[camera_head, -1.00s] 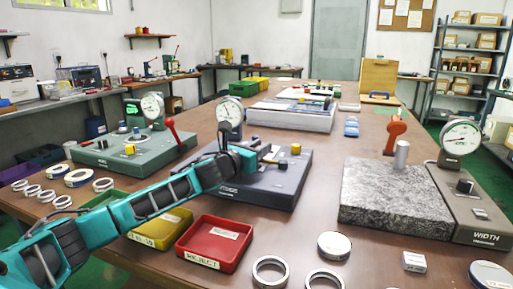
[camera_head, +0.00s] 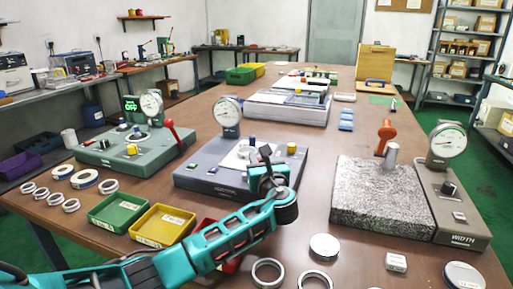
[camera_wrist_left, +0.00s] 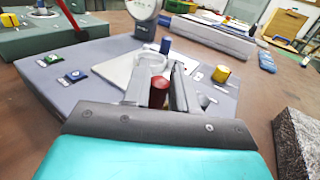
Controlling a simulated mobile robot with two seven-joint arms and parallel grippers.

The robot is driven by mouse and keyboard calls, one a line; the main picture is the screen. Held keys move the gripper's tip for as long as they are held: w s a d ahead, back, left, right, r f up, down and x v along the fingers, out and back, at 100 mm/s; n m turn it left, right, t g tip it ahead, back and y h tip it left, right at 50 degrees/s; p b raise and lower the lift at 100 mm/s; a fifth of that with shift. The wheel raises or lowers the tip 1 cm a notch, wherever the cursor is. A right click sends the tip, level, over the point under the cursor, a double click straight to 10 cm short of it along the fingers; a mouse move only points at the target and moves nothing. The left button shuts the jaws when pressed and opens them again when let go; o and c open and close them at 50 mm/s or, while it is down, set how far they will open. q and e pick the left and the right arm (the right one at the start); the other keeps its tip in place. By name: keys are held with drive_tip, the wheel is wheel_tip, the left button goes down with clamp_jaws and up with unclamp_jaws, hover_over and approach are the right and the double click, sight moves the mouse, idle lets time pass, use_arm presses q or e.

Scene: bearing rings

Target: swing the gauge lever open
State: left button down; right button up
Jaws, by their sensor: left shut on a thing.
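The middle gauge has a dark grey base (camera_head: 195,175), a white plate and a round dial (camera_head: 228,112). Its base (camera_wrist_left: 95,62) and plate (camera_wrist_left: 118,68) also show in the left wrist view. My left gripper (camera_head: 262,172) is over the near right part of this base. In the left wrist view my left gripper (camera_wrist_left: 158,85) is shut on a red knob (camera_wrist_left: 158,92), apparently the gauge lever's handle. The rest of the lever is hidden by the fingers. A blue knob (camera_wrist_left: 165,46) and a yellow knob (camera_wrist_left: 221,74) stand beyond the fingers. My right gripper is not in view.
A green gauge (camera_head: 125,150) with a red lever stands left. A granite block (camera_head: 375,195) and a WIDTH gauge (camera_head: 455,205) stand right. Green (camera_head: 118,212) and yellow (camera_head: 163,226) trays are in front. A red tray is mostly behind my arm. Steel rings (camera_head: 268,272) lie near the front.

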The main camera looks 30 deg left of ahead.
use_arm(q)
drive_tip(key=n+g+y, duration=0.1)
drive_tip(key=d+n+g+y, duration=0.1)
drive_tip(key=shift+s+d+g+y+p, duration=0.2)
drive_tip(key=shift+s+g+y+p, duration=0.1)
drive_tip(key=shift+g+p, duration=0.1)
drive_tip(key=shift+d+n+g+y, duration=0.35)
drive_tip(key=shift+n+g+y, duration=0.25)
drive_tip(key=shift+n+g, duration=0.45)
drive_tip(key=shift+f, duration=0.1)
drive_tip(key=c, duration=1)
unclamp_jaws()
drive_tip(key=p+v, duration=0.1)
drive_tip(key=v, duration=1.2)
drive_tip(key=shift+p, duration=0.4)
